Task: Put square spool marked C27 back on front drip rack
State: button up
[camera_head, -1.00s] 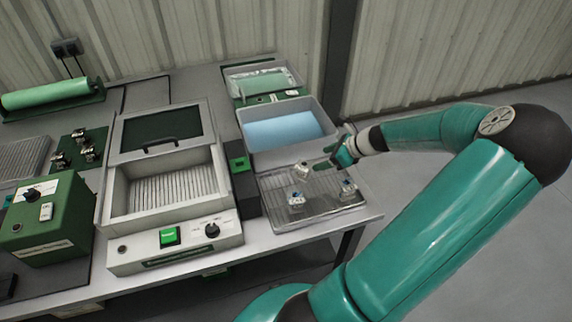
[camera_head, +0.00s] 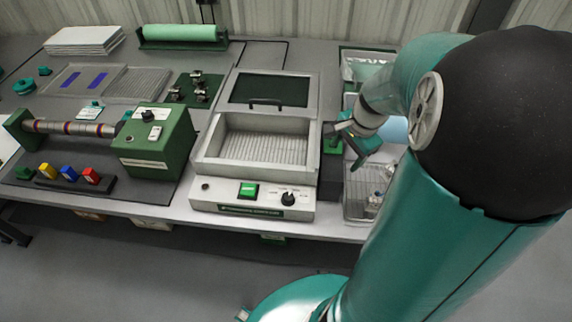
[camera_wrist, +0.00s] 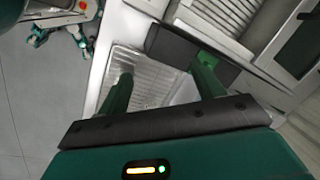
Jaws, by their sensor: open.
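The front drip rack (camera_head: 356,186) is a wire rack in a clear tray at the right end of the table, partly hidden by my arm. Small metallic spools (camera_head: 374,202) stand at its right side; no C27 mark can be read. My gripper (camera_head: 352,152) is above the back left part of the rack. In the wrist view my gripper (camera_wrist: 162,84) has its two green fingers apart, with nothing seen between them. The rack (camera_wrist: 130,62) lies below the fingers, and the bare part seen there holds no spool.
A grey box unit with an open lid (camera_head: 262,150) stands just left of the rack. A blue-filled tray (camera_head: 396,130) is behind the rack, mostly hidden by my arm. A green winder box (camera_head: 152,142) and coloured blocks (camera_head: 70,174) are farther left.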

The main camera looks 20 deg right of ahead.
jog(key=s+a+r+n+t, duration=0.1)
jog(key=s+a+r+n, duration=0.3)
jog(key=a+r+n, duration=0.3)
jog(key=s+a+r+n+t, duration=0.2)
jog(key=s+a+r+n, duration=0.2)
jog(key=a, duration=0.9)
notch_tip(320, 180, up, 3)
jog(key=n, duration=0.5)
jog(key=shift+s+a+h, duration=0.3)
jog(key=shift+h, duration=0.1)
jog(key=c, duration=0.7)
jog(key=shift+d, duration=0.15)
